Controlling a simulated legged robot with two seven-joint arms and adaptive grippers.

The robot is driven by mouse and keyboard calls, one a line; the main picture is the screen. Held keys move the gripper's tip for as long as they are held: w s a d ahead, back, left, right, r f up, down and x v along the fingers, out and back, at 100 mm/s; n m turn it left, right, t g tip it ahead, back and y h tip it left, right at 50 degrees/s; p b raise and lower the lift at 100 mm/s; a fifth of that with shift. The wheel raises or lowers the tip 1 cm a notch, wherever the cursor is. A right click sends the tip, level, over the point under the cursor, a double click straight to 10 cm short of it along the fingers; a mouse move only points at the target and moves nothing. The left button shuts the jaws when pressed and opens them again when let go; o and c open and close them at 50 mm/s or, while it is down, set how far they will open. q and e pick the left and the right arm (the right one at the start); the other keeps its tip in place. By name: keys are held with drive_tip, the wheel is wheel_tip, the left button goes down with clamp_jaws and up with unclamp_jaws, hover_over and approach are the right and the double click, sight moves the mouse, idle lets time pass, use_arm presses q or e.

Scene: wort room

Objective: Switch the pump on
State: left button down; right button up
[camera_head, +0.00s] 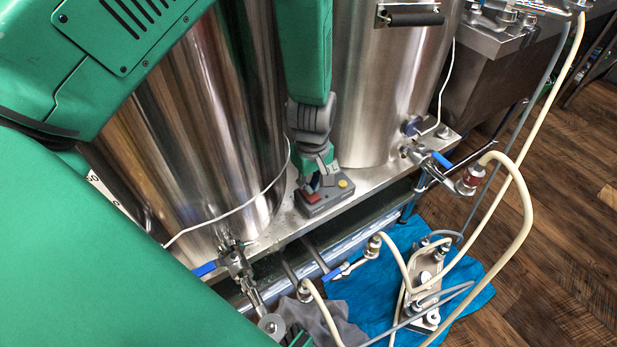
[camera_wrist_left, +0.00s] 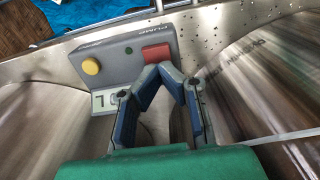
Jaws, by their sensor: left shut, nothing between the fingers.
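A grey pump switch box (camera_head: 328,200) sits on the steel ledge between two tanks. It has a red switch (camera_head: 313,197) and a yellow button (camera_head: 343,183). In the left wrist view, the box (camera_wrist_left: 120,72) shows the red switch (camera_wrist_left: 156,52) at right, the yellow button (camera_wrist_left: 91,66) at left and a small dark green lamp between them. My left gripper (camera_head: 314,184) points down at the box; its blue-padded fingers (camera_wrist_left: 164,70) are shut and empty, with tips beside the red switch. I cannot tell whether they touch it. The pump (camera_head: 428,272) stands on a blue cloth. My right gripper is out of view.
Steel tanks stand close on the left (camera_head: 190,130) and right (camera_head: 385,90) of my left arm. Blue-handled valves (camera_head: 205,269) and pale hoses (camera_head: 525,200) are in front and at right. A grey cloth (camera_head: 335,318) lies at the bottom. The wooden floor is clear at right.

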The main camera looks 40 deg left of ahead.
sight(314, 197)
use_arm(q)
drive_tip(key=shift+f, duration=0.2)
drive_tip(key=shift+d, duration=0.15)
drive_tip(key=shift+d+f+b, duration=0.3)
drive_tip(key=shift+d+f, duration=0.05)
drive_tip(key=shift+d, duration=0.1)
drive_tip(key=shift+f, duration=0.1)
drive_tip(key=shift+a+f, duration=0.45)
drive_tip(key=shift+f, duration=0.05)
drive_tip(key=shift+f+b, duration=0.25)
drive_tip(key=shift+b, duration=0.1)
drive_tip(key=shift+d+r, duration=0.25)
drive_tip(key=shift+r, duration=0.05)
drive_tip(key=shift+r+p, duration=0.3)
drive_tip(key=shift+p, duration=0.25)
wheel_tip(314, 197, up, 5)
drive_tip(key=p, duration=0.5)
drive_tip(key=shift+a+r, duration=0.1)
drive_tip(key=shift+a, duration=0.05)
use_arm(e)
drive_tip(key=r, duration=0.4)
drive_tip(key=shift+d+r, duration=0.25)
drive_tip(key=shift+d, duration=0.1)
